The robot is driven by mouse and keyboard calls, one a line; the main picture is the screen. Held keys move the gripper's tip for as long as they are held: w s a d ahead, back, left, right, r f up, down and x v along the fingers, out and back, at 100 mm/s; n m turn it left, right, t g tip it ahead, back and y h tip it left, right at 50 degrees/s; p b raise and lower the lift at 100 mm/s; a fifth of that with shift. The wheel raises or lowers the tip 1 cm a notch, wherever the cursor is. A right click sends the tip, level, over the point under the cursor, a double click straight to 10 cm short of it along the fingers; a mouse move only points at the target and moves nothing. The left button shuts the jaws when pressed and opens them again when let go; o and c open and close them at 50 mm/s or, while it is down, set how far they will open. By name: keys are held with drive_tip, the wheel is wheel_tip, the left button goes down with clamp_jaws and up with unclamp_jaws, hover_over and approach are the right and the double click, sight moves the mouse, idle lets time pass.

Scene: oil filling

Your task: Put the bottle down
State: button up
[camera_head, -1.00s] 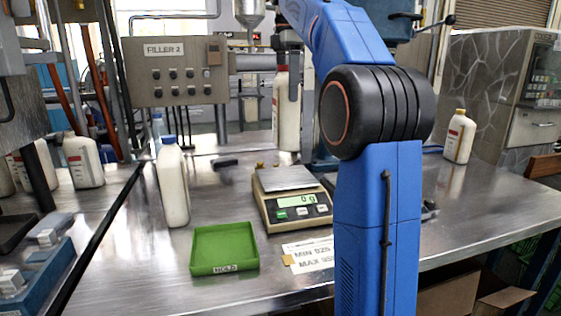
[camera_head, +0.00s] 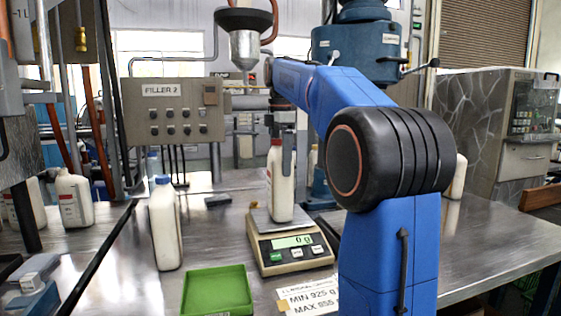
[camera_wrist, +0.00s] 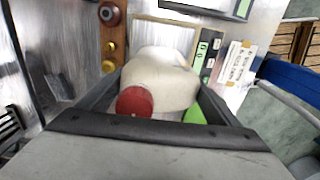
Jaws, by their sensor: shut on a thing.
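A white bottle with a red cap (camera_head: 280,190) is upright over the pan of the scale (camera_head: 292,251). Its base is at or just above the pan; I cannot tell whether it touches. The scale's display reads 0 g. My gripper (camera_head: 287,158) is shut on the bottle's upper part, with one dark finger showing in the head view. In the wrist view, the bottle (camera_wrist: 160,75) lies between both fingers, its red cap towards the camera. The scale's panel (camera_wrist: 207,52) shows behind it, and the bottle hides most of the pan.
A green tray (camera_head: 218,270) sits front left of the scale, and a paper sign (camera_head: 308,299) lies in front of it. A blue-capped bottle (camera_head: 165,225) stands to the left. Another bottle (camera_head: 457,178) is partly hidden behind my arm. The filler funnel (camera_head: 243,45) hangs behind.

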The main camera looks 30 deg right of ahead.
idle(0.3)
drive_tip(key=o, duration=2)
drive_tip(key=shift+r, duration=3.8)
